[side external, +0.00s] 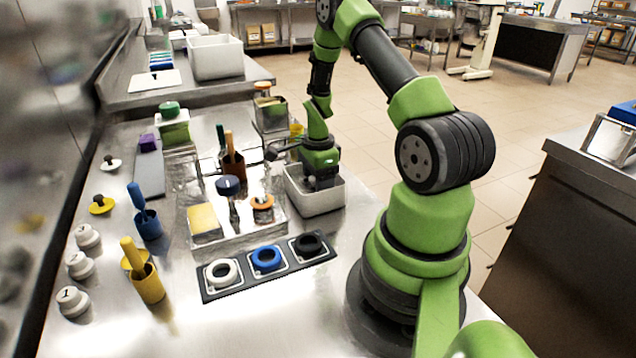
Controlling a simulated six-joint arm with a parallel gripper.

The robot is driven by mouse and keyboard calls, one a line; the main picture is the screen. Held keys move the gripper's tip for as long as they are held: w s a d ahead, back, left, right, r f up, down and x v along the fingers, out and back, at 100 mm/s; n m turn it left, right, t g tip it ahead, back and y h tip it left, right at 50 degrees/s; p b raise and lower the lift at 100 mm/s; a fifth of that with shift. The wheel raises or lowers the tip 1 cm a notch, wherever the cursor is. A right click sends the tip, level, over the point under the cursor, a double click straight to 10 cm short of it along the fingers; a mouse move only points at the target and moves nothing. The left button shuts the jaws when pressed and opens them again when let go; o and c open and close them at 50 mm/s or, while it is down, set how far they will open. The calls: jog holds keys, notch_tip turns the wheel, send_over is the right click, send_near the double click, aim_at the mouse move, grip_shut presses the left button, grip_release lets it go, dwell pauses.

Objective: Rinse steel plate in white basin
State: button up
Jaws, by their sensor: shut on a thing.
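A small white basin (314,202) stands on the steel counter, just left of my arm's base. My gripper (322,180) points down into the basin, with its fingertips below or near the rim. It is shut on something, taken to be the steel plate. The plate is mostly hidden by the gripper and the basin walls, so its outline and tilt cannot be told. Whether it touches the basin floor or any water cannot be seen.
Left of the basin is a steel tray (240,240) with a yellow sponge (203,220) and tools. In front lies a dark holder with white (221,272), blue (266,258) and black rings (308,244). A larger white bin (216,58) stands behind. Counter front is clear.

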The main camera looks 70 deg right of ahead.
jog(key=shift+r, duration=3.7)
notch_tip(320, 180, up, 4)
jog(key=w+a+r+n, duration=0.2)
jog(key=a+n, duration=0.9)
jog(key=n, duration=0.2)
jog(key=w+a+r+n, duration=0.2)
jog(key=w+a+n, duration=0.1)
jog(key=a+n, duration=0.8)
jog(key=n, duration=0.3)
jog(key=shift+w+a+r, duration=0.2)
jog(key=shift+a+r, duration=0.2)
